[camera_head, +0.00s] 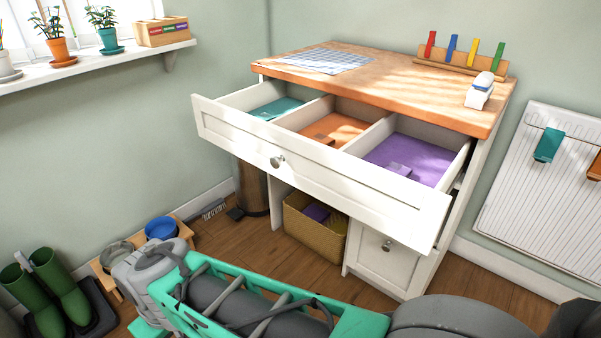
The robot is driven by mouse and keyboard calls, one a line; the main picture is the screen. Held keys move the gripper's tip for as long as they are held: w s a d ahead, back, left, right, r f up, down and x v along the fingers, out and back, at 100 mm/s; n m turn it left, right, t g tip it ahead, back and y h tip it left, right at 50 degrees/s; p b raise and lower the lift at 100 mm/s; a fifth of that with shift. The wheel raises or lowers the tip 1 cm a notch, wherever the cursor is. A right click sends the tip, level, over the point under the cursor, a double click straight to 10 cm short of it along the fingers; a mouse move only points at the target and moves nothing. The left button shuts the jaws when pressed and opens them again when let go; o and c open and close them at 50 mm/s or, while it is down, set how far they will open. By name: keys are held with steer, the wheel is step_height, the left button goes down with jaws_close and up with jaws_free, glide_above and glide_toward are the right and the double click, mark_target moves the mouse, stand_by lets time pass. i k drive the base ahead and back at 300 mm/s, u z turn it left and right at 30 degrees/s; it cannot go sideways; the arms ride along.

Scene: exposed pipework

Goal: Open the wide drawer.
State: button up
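The wide drawer (319,167) is white and stands pulled well out from under the wooden top of the white cabinet (407,263). Its front carries one round metal knob (277,162). Inside are three compartments, with a teal floor at left, orange in the middle and purple at right; a small block lies in the orange one and another in the purple one. My grey and green arm crosses the bottom of the view, below and in front of the drawer. My gripper's fingers do not show, and no contact with the knob is visible.
A smaller shut door or drawer (387,255) and a woven basket (316,228) are below. A low wooden stand with bowls (161,228) and green boots (47,290) are at left.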

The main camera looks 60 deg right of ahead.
mark_target(351, 177)
steer(key=u, duration=1.45)
steer(key=i, duration=1.15)
steer(key=z, duration=1.95)
